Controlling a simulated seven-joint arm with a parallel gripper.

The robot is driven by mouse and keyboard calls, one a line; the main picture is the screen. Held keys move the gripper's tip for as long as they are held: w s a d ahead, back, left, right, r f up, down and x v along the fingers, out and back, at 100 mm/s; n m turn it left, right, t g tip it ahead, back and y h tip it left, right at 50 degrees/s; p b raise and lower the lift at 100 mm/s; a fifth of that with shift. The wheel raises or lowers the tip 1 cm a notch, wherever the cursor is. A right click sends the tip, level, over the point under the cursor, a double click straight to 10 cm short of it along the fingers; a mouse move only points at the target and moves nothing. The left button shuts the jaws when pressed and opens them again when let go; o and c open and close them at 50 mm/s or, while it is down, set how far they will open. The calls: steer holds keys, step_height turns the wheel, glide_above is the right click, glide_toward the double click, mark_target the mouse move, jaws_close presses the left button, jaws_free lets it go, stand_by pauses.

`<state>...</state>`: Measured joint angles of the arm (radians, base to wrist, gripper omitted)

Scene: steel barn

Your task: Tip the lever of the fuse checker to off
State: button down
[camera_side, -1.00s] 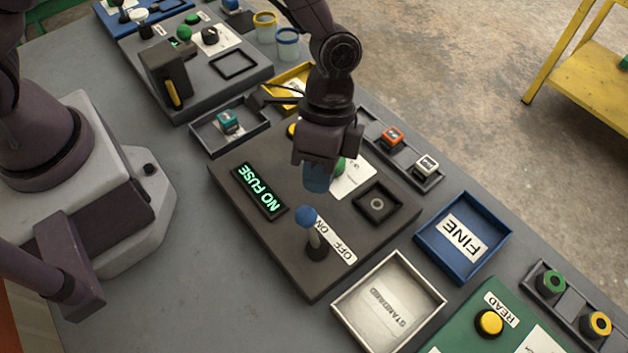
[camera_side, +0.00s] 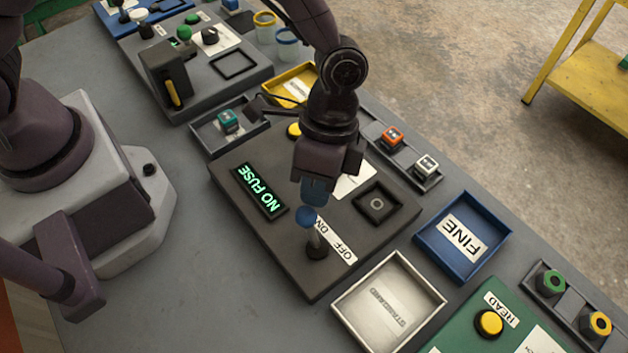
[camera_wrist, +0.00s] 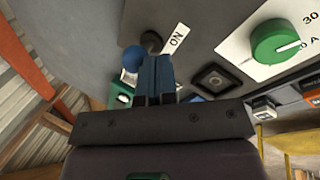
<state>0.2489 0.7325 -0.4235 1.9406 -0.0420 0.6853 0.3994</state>
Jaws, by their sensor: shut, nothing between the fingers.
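The fuse checker (camera_side: 265,235) is a dark panel with a lit green display reading "NO FUSE" (camera_side: 260,191). Its lever, with a blue ball knob (camera_side: 306,217), rises from a black base near the panel's front edge, beside a white ON/OFF label (camera_side: 340,246). The knob leans toward the ON end. My gripper (camera_side: 314,196) is shut and empty, its blue fingertips just behind the knob in the side view. In the wrist view the shut fingers (camera_wrist: 156,75) are beside the blue knob (camera_wrist: 133,58) and partly cover it; I cannot tell whether they touch.
On the checker are a square fuse socket (camera_side: 377,202) and a yellow button (camera_side: 294,130); a green dial (camera_wrist: 277,44) shows in the wrist view. A silver tray (camera_side: 340,309) marked STANDARD and a blue tray (camera_side: 422,246) marked FINE stand close by on the right.

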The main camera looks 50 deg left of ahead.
steer(key=shift+d+r, duration=0.1)
steer(key=shift+d, duration=0.15)
steer(key=shift+d+r+y, duration=0.25)
steer(key=shift+d+y, duration=0.8)
steer(key=shift+y, duration=0.35)
steer(key=d+n+y, duration=0.1)
steer(key=d+y, duration=0.1)
steer(key=y, duration=0.1)
steer(key=shift+d, duration=0.75)
steer(key=shift+f, duration=0.1)
